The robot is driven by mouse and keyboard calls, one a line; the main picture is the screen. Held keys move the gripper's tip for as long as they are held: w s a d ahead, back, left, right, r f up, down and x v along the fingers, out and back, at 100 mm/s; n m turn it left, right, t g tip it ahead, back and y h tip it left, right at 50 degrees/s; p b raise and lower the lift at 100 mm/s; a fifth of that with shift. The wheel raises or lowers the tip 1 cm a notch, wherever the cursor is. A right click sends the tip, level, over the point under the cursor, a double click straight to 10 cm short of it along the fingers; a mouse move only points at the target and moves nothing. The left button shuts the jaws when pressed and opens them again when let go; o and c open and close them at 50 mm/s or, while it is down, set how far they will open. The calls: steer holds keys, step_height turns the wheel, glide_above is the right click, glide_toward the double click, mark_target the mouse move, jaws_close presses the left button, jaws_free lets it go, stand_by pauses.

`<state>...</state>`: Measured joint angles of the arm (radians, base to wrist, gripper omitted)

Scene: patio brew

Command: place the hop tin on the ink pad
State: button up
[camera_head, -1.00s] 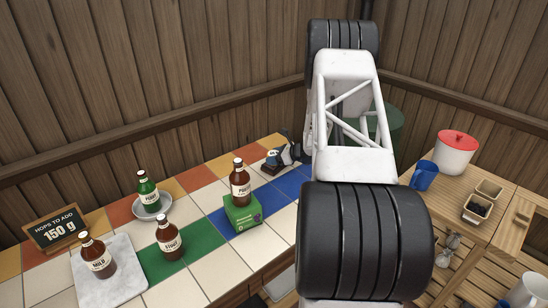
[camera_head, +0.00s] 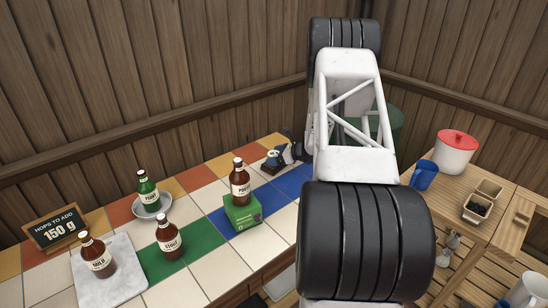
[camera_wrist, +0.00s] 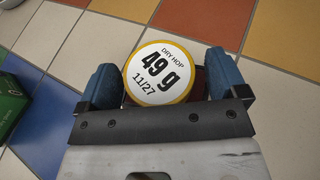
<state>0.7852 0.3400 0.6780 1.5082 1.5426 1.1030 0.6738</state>
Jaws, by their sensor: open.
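The fingers are open, with a gap to the lid on each side. In the head view the tin (camera_head: 272,156) is small, near the far right end of the tiled counter, with my gripper (camera_head: 286,153) beside it. A dark reddish surface (camera_wrist: 197,88) shows under the lid's right side; I cannot tell whether it is the ink pad.
A brown bottle stands on a green box (camera_head: 242,212) left of my gripper. Other bottles, a grey slab (camera_head: 107,288) and a sign (camera_head: 55,229) are farther left. A wooden table (camera_head: 450,195) at right holds a red-lidded pot (camera_head: 455,158) and blue mug (camera_head: 425,176).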

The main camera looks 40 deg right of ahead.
steer(key=v, duration=1.1)
steer(key=shift+s+r, duration=0.15)
stand_by(0.6)
steer(key=s+a+r+n+g, duration=0.1)
steer(key=a+r+n+g, duration=0.1)
steer(key=a+r+n, duration=0.55)
steer(key=s+a+r+n+g, duration=0.25)
steer(key=a+r, duration=0.65)
steer(key=a, duration=0.6)
steer(key=a+r+n+g, duration=0.35)
steer(key=a+r, duration=0.45)
steer(key=a, duration=0.3)
steer(key=s+a+r+n+h, duration=0.2)
steer(key=s+a+r+n, duration=0.35)
steer(key=s+a, duration=0.4)
steer(key=s+a+r+n+h, duration=0.3)
steer(key=s+a+r+n, duration=0.25)
steer(key=s+a, duration=0.45)
steer(key=s+a+n+t+h, duration=0.2)
steer(key=s+n, duration=0.4)
steer(key=s, duration=0.6)
step_height(320, 180, down, 9)
steer(key=w+g, duration=0.1)
steer(key=g, duration=0.2)
steer(key=shift+m, duration=0.35)
